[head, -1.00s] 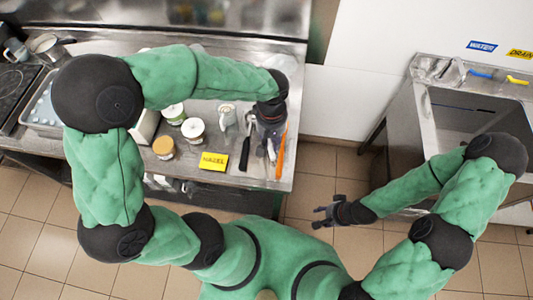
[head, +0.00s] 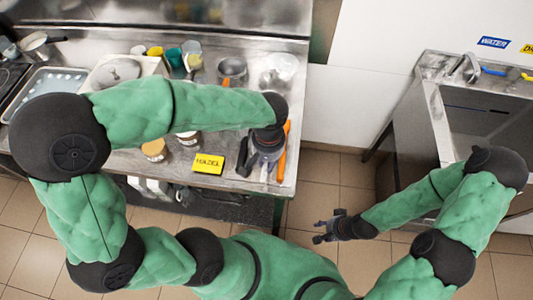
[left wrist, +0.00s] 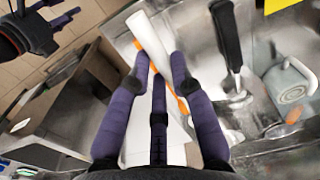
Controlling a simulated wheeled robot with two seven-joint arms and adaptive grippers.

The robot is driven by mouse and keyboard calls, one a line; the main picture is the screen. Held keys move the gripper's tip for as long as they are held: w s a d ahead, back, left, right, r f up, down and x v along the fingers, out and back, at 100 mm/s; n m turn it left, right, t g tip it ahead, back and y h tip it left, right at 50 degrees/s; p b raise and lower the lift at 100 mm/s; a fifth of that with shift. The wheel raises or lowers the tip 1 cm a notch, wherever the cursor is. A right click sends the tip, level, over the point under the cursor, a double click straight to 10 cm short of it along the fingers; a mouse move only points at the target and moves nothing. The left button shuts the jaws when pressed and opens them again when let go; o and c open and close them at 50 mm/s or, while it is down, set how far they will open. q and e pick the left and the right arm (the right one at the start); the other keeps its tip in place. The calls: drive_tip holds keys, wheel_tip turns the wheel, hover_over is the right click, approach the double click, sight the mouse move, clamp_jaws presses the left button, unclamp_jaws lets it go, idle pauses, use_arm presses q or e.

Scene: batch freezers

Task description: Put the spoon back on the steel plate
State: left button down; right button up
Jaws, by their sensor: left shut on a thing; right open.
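A black-handled utensil (left wrist: 228,38) with a shiny end lies apart to one side. I cannot make out the steel plate separately from the shiny counter. My right gripper (head: 325,230) is open and empty over the floor.
A yellow HAZEL sign (head: 208,164) and a tan-lidded jar (head: 154,150) stand left of the gripper. A pan (head: 232,70) and cups are behind my arm. A steel sink (head: 490,120) stands at the right, with open floor between it and the counter (head: 225,183).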

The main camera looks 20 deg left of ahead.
use_arm(q)
drive_tip(key=w+a+f, duration=0.1)
drive_tip(key=w+f, duration=0.1)
drive_tip(key=w+a+f+b, duration=0.1)
drive_tip(key=w+f, duration=0.1)
drive_tip(key=w+a+f+b, duration=0.1)
drive_tip(key=w+f, duration=0.1)
drive_tip(key=w, duration=0.1)
drive_tip(key=shift+f, duration=0.3)
drive_tip(key=shift+w+a+f+b, duration=0.15)
drive_tip(key=shift+f+b, duration=0.15)
drive_tip(key=shift+f, duration=0.7)
drive_tip(key=shift+w+f+b, duration=0.15)
drive_tip(key=shift+f+b, duration=0.15)
drive_tip(key=shift+f, duration=0.65)
drive_tip(key=shift+f, duration=0.15)
drive_tip(key=c, duration=1.1)
unclamp_jaws()
drive_tip(key=shift+r, duration=0.25)
wheel_tip(320, 180, up, 12)
drive_tip(key=p, duration=0.3)
